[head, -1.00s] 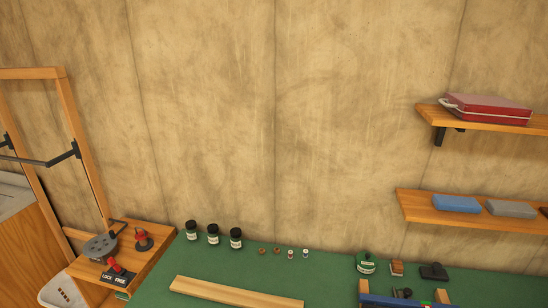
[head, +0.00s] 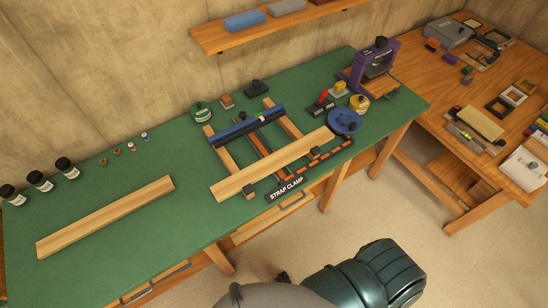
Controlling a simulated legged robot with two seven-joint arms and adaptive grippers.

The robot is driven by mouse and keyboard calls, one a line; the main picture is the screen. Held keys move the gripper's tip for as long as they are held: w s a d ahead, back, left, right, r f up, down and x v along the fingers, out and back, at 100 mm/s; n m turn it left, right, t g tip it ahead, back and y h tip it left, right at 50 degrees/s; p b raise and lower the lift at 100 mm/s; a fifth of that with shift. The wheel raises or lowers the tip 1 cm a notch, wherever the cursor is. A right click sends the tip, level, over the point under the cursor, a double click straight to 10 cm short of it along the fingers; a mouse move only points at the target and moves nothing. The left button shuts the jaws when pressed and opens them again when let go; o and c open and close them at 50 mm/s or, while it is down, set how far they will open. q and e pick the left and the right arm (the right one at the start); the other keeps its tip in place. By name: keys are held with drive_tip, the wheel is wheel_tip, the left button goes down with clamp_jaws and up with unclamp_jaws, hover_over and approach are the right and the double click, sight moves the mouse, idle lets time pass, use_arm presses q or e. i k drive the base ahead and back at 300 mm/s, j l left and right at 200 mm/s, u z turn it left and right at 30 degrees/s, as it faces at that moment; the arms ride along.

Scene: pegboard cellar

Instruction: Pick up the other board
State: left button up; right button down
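A long pale wooden board (head: 105,216) lies flat and loose on the left part of the green workbench top (head: 110,265). A second pale board (head: 272,166) lies across the front of the wooden rails of the strap clamp (head: 298,188). A blue bar (head: 246,127) crosses the same rails farther back. Neither of my grippers can be made out; only dark and grey parts of my own body show at the bottom edge.
Dark jars (head: 41,181) and small bottles stand along the bench's back edge. A wooden side table (head: 480,95) with frames stands right. Floor is open in front.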

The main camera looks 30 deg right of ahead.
sight(228, 187)
drive_tip(key=j+z, duration=0.1)
drive_tip(key=z, duration=0.85)
drive_tip(key=k+j+z, duration=0.1)
drive_tip(key=z, duration=0.85)
drive_tip(key=k+j+z, duration=0.15)
drive_tip(key=k, duration=0.05)
